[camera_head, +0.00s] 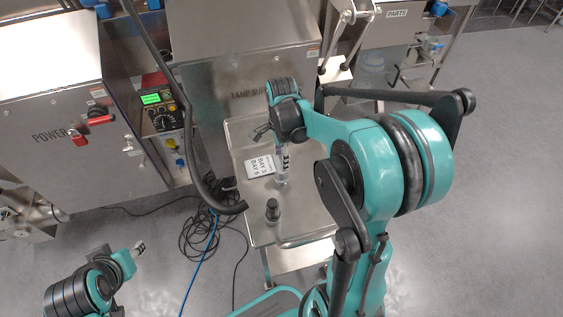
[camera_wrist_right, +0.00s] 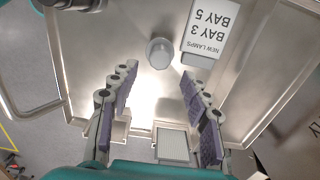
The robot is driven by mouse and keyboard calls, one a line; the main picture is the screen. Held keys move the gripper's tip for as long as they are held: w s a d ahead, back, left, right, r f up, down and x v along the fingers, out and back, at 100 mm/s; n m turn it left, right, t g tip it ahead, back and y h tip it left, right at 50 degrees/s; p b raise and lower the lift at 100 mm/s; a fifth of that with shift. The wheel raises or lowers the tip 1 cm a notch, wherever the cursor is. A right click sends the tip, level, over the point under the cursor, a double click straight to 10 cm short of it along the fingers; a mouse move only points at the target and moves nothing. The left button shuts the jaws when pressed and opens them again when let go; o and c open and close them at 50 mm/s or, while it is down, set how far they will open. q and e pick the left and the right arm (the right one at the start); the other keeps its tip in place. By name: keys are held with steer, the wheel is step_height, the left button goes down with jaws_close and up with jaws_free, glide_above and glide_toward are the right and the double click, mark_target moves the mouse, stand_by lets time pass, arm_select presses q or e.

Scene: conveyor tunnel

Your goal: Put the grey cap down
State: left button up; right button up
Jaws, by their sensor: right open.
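The grey cap (camera_wrist_right: 159,53) is a small round piece on the metal tray (camera_wrist_right: 85,50), seen from above in the right wrist view. My right gripper (camera_wrist_right: 159,75) is open, its two purple-padded fingers spread wide with nothing between them. The cap lies just beyond the fingertips, apart from both. In the head view my right gripper (camera_head: 283,163) points down over the tray (camera_head: 255,229), and I cannot clearly tell the cap from the fingers there. My left gripper (camera_head: 139,248) is low at the left, away from the tray; its jaw opening is too small to tell.
A label sign (camera_wrist_right: 211,28) reading NEW LAMPS, BAY 3, BAY 5 stands beside the cap; it also shows in the head view (camera_head: 260,166). A dark upright object (camera_head: 272,211) stands near the tray's front. A power cabinet (camera_head: 75,120) and cables (camera_head: 200,235) are at the left.

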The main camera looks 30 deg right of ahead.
steer(key=s+a+r+n+t+p, duration=0.1)
steer(key=s+a+r+n+t, duration=0.6)
steer(key=n, duration=1.3)
steer(key=s+a+r, duration=0.1)
steer(key=s+a, duration=0.2)
steer(key=s, duration=0.1)
steer(key=shift+s+a+r+n, duration=0.25)
steer(key=shift+a+r+n, duration=0.05)
steer(key=shift+a, duration=0.05)
